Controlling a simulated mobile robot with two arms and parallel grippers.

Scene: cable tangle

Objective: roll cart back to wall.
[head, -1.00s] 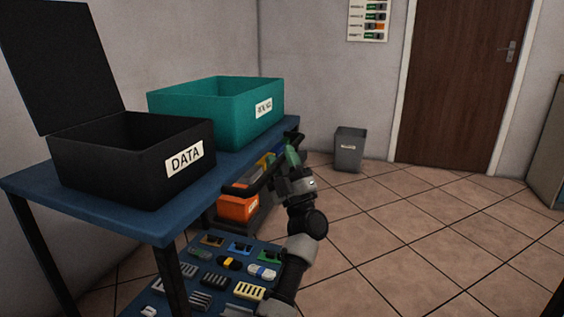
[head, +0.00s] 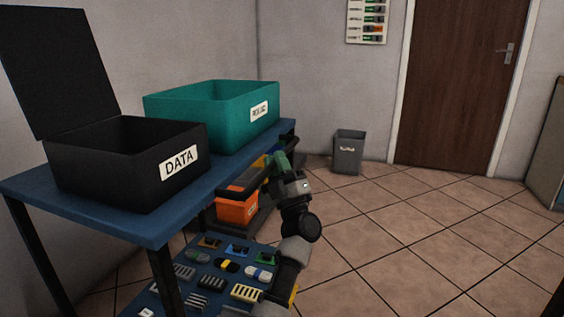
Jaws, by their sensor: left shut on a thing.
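The cart shows only in part beside and under the right end of the blue table. It has a dark handle bar (head: 240,181) and carries an orange bin (head: 237,208), with small yellow and blue parts behind it. My left gripper (head: 277,167) is shut on the handle bar at its right part; the fingers hide the exact contact. A green piece shows at the fingers, and I cannot tell whether it belongs to the gripper. My right gripper is not in view.
The blue table (head: 120,222) bears a black open box labelled DATA (head: 120,180) and a teal box (head: 215,118). Several connectors lie on a low blue shelf (head: 262,262). A grey waste bin (head: 348,155) stands by the back wall. The tiled floor at right is clear.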

